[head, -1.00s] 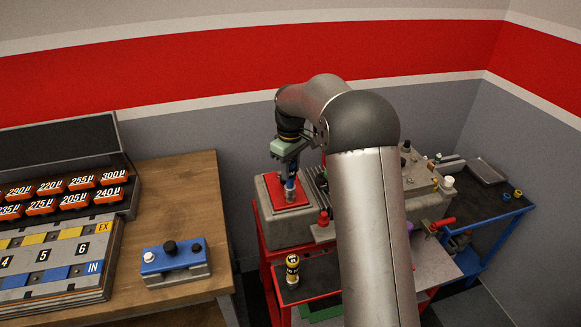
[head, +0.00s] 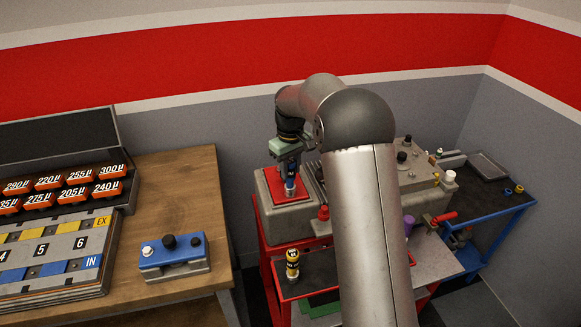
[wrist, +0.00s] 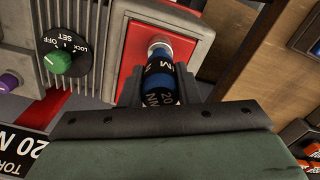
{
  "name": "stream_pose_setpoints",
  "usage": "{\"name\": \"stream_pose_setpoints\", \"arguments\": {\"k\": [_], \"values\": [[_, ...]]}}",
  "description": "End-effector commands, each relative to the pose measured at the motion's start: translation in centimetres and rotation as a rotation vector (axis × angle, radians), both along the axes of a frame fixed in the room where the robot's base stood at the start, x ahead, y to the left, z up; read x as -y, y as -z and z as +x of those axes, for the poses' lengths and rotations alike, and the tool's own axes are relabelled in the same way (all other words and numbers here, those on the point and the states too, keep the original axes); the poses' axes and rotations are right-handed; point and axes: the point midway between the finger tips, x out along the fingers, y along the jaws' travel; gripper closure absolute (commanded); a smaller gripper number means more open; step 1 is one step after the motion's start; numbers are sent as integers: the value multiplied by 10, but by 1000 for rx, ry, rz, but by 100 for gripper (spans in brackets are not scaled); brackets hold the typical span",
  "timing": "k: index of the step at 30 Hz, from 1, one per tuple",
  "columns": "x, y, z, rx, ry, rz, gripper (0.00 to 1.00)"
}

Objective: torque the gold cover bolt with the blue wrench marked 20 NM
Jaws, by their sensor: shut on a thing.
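My gripper (wrist: 160,95) is shut on the blue wrench (wrist: 160,82), a blue and black cylinder marked 20 NM. In the wrist view its silver end (wrist: 160,48) is at the red panel (wrist: 135,65); I cannot tell whether they touch. In the head view the wrench (head: 290,188) is upright below my gripper (head: 288,168), over the red panel (head: 280,200) on a grey block. The gold cover bolt cannot be made out; the wrench and gripper may hide it.
A yellow and black cylinder (head: 292,264) stands on the red cart's lower shelf. A grey unit with a green knob (wrist: 57,62) is beside the red panel. A wooden bench (head: 185,185) is at left, with a blue-topped fixture (head: 172,258).

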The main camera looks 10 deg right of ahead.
Motion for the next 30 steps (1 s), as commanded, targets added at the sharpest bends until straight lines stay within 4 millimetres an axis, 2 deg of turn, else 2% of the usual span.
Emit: {"name": "stream_pose_setpoints", "arguments": {"k": [6, 12, 20, 27, 30], "values": [[0, 0, 0, 1, 5, 0, 98], [-1, -1, 0, 1, 181, 0, 98], [0, 0, 0, 1, 201, 0, 98], [-1, -1, 0, 1, 390, 0, 98], [-1, 0, 0, 1, 402, 0, 98]]}}
